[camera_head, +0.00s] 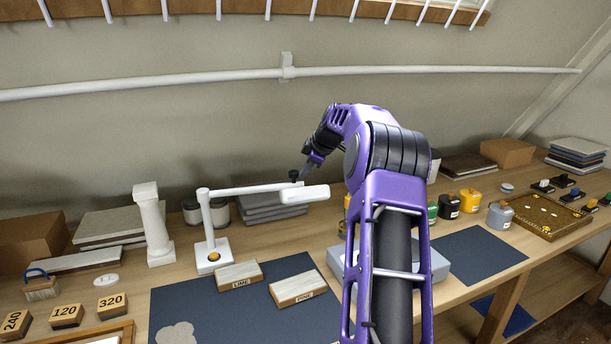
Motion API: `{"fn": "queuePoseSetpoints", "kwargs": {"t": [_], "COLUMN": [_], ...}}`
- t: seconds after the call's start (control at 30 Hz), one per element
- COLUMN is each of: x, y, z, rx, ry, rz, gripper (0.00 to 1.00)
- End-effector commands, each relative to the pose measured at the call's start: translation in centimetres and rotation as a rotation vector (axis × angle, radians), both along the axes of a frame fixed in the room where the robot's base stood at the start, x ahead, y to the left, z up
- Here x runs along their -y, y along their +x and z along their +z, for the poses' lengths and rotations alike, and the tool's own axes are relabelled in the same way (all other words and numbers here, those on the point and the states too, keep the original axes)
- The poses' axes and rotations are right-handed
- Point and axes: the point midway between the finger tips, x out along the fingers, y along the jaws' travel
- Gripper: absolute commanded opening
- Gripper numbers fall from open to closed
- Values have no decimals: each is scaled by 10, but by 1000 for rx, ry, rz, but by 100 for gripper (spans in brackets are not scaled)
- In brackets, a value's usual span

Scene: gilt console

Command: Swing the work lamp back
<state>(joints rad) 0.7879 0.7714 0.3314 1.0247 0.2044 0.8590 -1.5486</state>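The white work lamp (204,212) stands on the bench on a square white base, left of my arm. Its post is upright, its arm reaches right, and its flat oblong head (304,194) hangs at the end over the bench. My gripper (301,177) is at the right end of the lamp arm, just above and behind the lamp head. A small dark knob or fingertip shows there. The fingers are too small and dark to tell open from shut, and I cannot tell if they touch the lamp. My purple arm hides the bench behind it.
A white column (153,226) stands close left of the lamp. Grey slabs (272,208) lie behind it. Two labelled blocks (239,275) sit in front on a dark mat (205,305). A grey box (433,265) is partly behind my arm. Jars (470,201) and an ornate gilt tray (541,217) stand right.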

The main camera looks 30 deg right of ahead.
Motion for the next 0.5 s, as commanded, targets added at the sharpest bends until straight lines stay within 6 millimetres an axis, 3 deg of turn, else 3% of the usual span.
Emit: {"fn": "queuePoseSetpoints", "kwargs": {"t": [0.2, 0.5], "x": [3, 10], "y": [22, 37], "z": [0, -1], "rx": [1, -1], "ry": [4, 3], "rz": [39, 35], "gripper": [0, 0]}}
